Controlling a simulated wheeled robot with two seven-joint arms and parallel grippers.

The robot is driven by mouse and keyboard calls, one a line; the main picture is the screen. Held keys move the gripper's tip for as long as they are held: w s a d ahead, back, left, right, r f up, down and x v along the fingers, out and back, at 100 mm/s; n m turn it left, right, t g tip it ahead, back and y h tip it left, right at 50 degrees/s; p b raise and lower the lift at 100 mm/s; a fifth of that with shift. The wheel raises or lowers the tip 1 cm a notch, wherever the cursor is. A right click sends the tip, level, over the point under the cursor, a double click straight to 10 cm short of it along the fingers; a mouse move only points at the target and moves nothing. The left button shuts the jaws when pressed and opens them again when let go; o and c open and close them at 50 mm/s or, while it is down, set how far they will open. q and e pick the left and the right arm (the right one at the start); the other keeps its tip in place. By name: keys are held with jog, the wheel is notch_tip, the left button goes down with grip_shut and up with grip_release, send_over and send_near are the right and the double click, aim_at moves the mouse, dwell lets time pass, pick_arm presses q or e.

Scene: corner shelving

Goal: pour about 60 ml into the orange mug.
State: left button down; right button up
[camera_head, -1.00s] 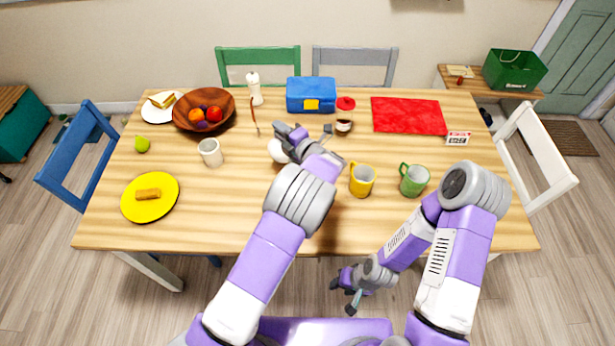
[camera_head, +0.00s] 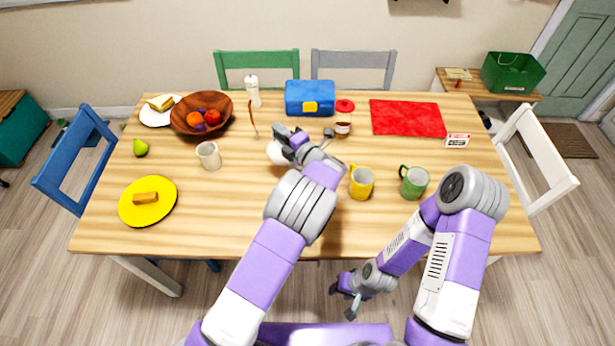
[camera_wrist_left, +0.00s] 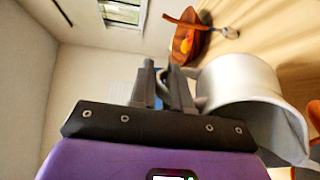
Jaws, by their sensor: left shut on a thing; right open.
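The orange mug (camera_head: 361,184), yellow-orange in colour, stands upright on the table, right of my left gripper. My left gripper (camera_head: 322,142) is over the middle of the table, shut on a whitish pitcher (camera_head: 277,152), mostly hidden behind the gripper in the head view. In the left wrist view the pitcher (camera_wrist_left: 245,85) is large and close beside the fingers (camera_wrist_left: 163,82); its contents and exact tilt cannot be told. An orange edge (camera_wrist_left: 314,110) shows at that view's right border. My right gripper (camera_head: 347,297) is open and empty, below the table's front edge.
A green mug (camera_head: 413,183) stands right of the orange mug. A pale cup (camera_head: 209,156) and yellow plate (camera_head: 132,207) are left. A red-lidded jar (camera_head: 342,129), blue box (camera_head: 310,97) and wooden bowl (camera_head: 183,123) stand behind. The table's front middle is clear.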

pick_arm(q)
jog(key=shift+s+d+r+t+y+b, duration=0.3)
jog(key=shift+r+t+b, duration=0.1)
jog(key=shift+b, duration=0.55)
pick_arm(e)
jog(key=shift+a+f, duration=0.1)
jog(key=shift+f, duration=0.9)
